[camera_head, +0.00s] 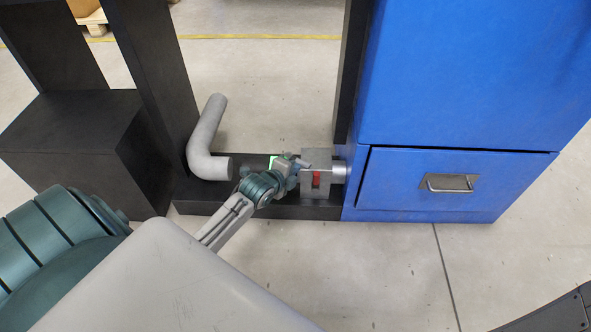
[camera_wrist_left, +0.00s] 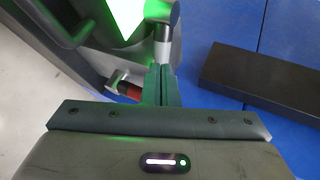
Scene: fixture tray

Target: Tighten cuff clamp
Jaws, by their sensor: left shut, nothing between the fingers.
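The cuff clamp (camera_head: 318,190) is a grey metal block around a short pipe stub (camera_head: 339,172) on the blue cabinet's left side. A red part (camera_head: 316,180) shows on its front. In the left wrist view the red part (camera_wrist_left: 130,91) sits just left of my fingers, beside grey metal. My left gripper (camera_head: 303,164) is at the clamp's upper left. Its fingertips (camera_wrist_left: 161,70) are together with nothing between them. I cannot tell whether they touch the clamp. The gripper hides part of the clamp's left side. My right gripper is out of view.
A bent grey pipe (camera_head: 205,140) stands left of the clamp, over a low black beam (camera_head: 187,198). Black uprights (camera_head: 155,65) rise behind. The blue cabinet (camera_head: 460,70) with a handled drawer (camera_head: 400,185) bounds the right. The floor in front of the cabinet is clear.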

